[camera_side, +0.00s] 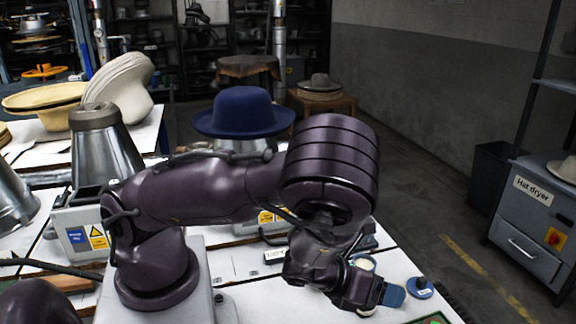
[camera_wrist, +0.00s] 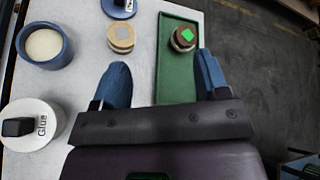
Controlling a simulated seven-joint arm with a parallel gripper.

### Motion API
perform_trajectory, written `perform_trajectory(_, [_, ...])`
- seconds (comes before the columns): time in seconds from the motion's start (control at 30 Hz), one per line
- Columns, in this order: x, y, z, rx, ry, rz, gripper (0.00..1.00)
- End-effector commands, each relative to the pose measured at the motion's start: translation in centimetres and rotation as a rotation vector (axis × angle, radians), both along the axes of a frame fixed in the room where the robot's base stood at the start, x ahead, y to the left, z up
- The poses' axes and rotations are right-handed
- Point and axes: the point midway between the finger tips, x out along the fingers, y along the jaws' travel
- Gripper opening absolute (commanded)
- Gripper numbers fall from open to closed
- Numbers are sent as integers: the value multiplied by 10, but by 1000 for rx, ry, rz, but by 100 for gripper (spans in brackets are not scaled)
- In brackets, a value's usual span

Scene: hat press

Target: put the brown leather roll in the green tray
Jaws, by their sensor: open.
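The green tray (camera_wrist: 173,82) lies on the white table in the wrist view; a corner of it (camera_side: 433,319) shows at the bottom edge of the side view. A short round brown roll (camera_wrist: 176,41), with a green square on top, stands inside the tray at its far end. It looks like the brown leather roll. My gripper (camera_wrist: 161,62) is open, its two blue fingers apart over the near part of the tray and the table left of it. Nothing shows between the fingers. The roll is beyond the fingertips, apart from them.
A tan roll (camera_wrist: 121,38) stands on the table left of the tray. A blue bowl with cream contents (camera_wrist: 44,47), a white glue pot (camera_wrist: 28,132) and a blue round item (camera_wrist: 118,8) stand nearby. The table's edge is just right of the tray.

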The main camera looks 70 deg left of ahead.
Motion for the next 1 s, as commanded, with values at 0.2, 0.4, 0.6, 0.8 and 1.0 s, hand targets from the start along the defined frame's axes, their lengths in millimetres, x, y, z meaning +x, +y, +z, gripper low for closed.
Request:
perform_trajectory(0.2, [7,12,45,-579,212,526,68])
perform_trajectory(0.4, [-5,20,103,-1038,368,923,68])
perform_trajectory(0.6, [-40,32,174,-1408,468,1273,68])
perform_trajectory(0.8, [-98,50,235,-1678,468,1608,68])
perform_trajectory(1.0, [-151,60,264,-1826,383,1858,68])
